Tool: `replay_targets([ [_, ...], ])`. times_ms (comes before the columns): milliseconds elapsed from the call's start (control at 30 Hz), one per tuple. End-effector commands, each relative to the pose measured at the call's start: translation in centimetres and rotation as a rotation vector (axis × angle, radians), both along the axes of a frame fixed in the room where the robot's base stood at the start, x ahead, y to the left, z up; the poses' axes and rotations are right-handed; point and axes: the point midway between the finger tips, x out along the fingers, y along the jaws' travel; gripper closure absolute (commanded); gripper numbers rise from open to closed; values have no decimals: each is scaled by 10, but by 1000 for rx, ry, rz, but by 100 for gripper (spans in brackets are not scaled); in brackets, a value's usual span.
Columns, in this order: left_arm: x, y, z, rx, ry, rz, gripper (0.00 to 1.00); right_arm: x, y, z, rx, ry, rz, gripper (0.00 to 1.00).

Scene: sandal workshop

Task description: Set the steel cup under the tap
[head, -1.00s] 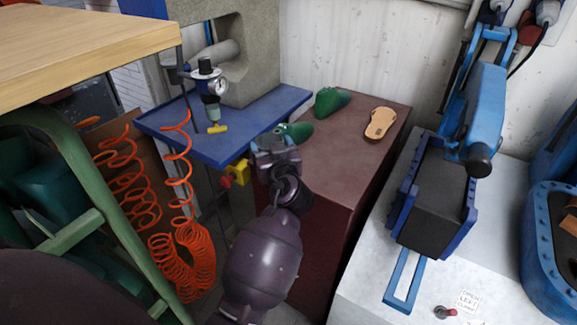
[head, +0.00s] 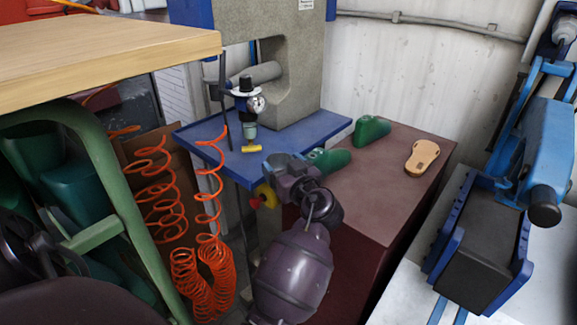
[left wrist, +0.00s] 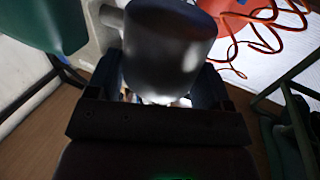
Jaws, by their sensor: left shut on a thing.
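A shiny grey metal cup (left wrist: 168,48) fills the upper middle of the left wrist view. It sits between the two dark fingers of my left gripper (left wrist: 165,95), which is shut on it. In the head view my left gripper (head: 288,168) is at the front edge of the blue table, beside the near green shoe last. I cannot make out the cup there. No tap is clear to me. A pressure regulator with a gauge and bowl (head: 249,130) hangs above the blue table, behind the gripper. My right gripper is not in view.
Orange coiled hoses (head: 205,265) hang left of my arm. A yellow and red fitting (head: 264,196) is close to the gripper. A dark red cabinet (head: 385,190) bears green lasts (head: 371,130) and a tan sole (head: 422,157). A wooden tabletop (head: 100,50) juts in at upper left.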

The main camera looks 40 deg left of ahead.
Motion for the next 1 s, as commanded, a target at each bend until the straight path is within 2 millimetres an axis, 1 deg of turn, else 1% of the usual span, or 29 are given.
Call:
replay_targets([
  [267, 1, 16, -9, 2, 2, -1, 50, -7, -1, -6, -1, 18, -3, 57],
  [500, 1, 31, -10, 0, 1, -1, 50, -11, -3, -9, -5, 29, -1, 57],
  [667, 2, 42, -10, 2, 0, -1, 50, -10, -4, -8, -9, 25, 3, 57],
  [1000, 2, 63, -10, 2, 1, -1, 50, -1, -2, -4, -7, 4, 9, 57],
])
